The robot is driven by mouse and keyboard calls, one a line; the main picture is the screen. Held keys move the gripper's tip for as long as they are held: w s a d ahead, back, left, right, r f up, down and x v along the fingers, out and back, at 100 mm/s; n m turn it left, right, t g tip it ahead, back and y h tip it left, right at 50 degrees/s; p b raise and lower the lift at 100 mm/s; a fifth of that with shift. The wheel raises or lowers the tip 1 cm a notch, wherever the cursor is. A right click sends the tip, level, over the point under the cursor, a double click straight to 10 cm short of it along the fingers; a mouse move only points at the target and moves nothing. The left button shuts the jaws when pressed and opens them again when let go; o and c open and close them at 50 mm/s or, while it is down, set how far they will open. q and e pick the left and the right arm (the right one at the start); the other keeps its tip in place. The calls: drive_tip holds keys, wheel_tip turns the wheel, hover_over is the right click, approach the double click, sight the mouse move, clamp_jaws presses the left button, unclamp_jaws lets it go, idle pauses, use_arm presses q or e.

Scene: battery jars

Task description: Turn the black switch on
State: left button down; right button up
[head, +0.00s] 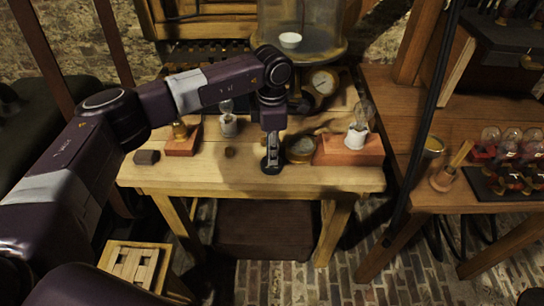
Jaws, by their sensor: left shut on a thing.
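My left arm reaches in from the left over the wooden table, and its left gripper (271,160) points down at the table's front part. It is shut on a small dark thing at the fingertips. The fingers hide most of this thing, so I cannot tell for sure that it is the black switch or which way it is set. No other clear black switch shows on the table. My right gripper is not in view.
A glass jar (300,25) stands behind. A side table (440,200) is at right.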

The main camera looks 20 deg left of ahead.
use_arm(q)
drive_tip(key=shift+m+b, duration=0.5)
drive_tip(key=shift+m, duration=0.3)
drive_tip(key=shift+r, duration=0.1)
drive_tip(key=c, duration=1.7)
unclamp_jaws()
wheel_tip(320, 180, up, 12)
drive_tip(key=shift+f, duration=0.1)
